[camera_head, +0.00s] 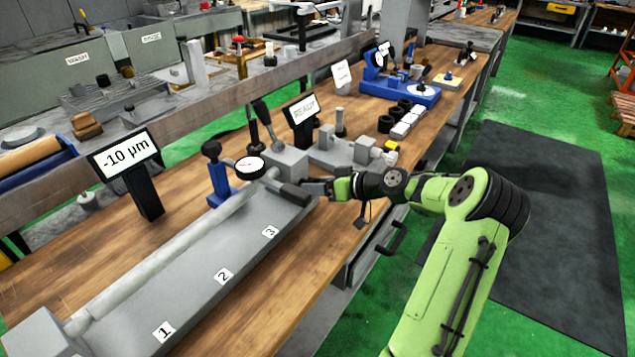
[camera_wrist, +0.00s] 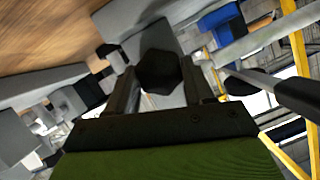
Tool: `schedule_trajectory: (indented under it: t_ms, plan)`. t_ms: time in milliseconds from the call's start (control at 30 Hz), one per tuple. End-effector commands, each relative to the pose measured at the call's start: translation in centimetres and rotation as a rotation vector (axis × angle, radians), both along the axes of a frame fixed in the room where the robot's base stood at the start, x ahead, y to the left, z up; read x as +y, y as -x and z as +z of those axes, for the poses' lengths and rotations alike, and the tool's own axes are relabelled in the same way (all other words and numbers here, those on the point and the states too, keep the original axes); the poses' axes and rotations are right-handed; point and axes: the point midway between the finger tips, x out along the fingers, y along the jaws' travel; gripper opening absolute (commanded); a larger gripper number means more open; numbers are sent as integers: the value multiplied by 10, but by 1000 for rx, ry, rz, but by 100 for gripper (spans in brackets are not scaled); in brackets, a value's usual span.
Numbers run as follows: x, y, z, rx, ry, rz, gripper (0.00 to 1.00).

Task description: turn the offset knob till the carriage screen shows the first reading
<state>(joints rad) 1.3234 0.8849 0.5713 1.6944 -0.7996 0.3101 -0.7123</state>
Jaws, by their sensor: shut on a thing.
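A screen (camera_head: 125,157) on a black post at the left reads "-10 µm". A second screen (camera_head: 303,108) behind the grey block reads "READY". My gripper (camera_head: 312,187) is at the right end of the long grey bed, at a dark cylindrical knob (camera_head: 294,194). In the wrist view a dark, faceted knob (camera_wrist: 160,72) sits between the two fingers of my gripper (camera_wrist: 160,86), which are closed on it. The fingers hide part of the knob's sides. No mark on the knob can be made out.
A dial gauge (camera_head: 249,168) on a blue stand (camera_head: 219,180) touches or nearly touches a long round bar (camera_head: 180,245) above the bed (camera_head: 205,285), labelled 1, 2 and 3. The wooden bench front (camera_head: 295,270) is clear.

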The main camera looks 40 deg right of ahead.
Motion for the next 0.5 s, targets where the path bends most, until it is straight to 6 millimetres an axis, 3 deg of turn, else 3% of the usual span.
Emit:
schedule_trajectory:
  t_ms: [500]
  plan:
    - [-4,-1,0,154,-435,-1,22]
